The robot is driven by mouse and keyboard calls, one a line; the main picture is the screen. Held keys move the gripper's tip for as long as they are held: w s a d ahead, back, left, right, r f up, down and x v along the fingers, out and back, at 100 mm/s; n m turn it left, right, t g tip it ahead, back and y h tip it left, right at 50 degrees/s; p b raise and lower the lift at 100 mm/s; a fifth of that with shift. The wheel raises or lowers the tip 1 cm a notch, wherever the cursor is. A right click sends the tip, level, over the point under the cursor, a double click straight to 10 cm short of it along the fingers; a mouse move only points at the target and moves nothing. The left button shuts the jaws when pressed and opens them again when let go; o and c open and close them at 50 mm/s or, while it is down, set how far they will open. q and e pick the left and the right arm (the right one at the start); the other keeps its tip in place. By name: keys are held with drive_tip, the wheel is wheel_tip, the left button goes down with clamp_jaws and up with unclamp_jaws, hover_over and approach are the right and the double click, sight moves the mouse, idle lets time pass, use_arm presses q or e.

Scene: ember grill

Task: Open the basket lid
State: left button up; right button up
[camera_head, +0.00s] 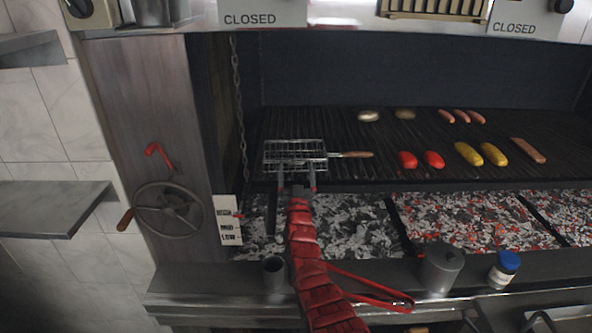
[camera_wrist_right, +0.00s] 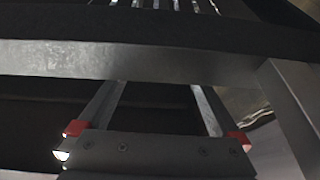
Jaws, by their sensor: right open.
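The wire grill basket (camera_head: 295,155) lies on the grill grate at the left, its wooden handle (camera_head: 356,154) pointing right. Its lid looks flat on it, though the wires are too fine to tell for sure. My right gripper (camera_head: 298,183) is open at the near edge of the basket, its two fingers pointing toward it. In the right wrist view the open fingers (camera_wrist_right: 155,100) reach toward a grey bar, with the grate's bars beyond. I cannot tell whether a finger touches the basket. My left gripper is not in view.
Red peppers (camera_head: 408,160), yellow corn (camera_head: 494,154) and sausages (camera_head: 528,150) lie on the grate (camera_head: 380,140) to the right. Coals (camera_head: 460,220) lie below.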

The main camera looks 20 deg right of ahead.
drive_tip(key=shift+w+r, duration=0.1)
drive_tip(key=shift+w, duration=0.05)
clamp_jaws()
idle(0.5)
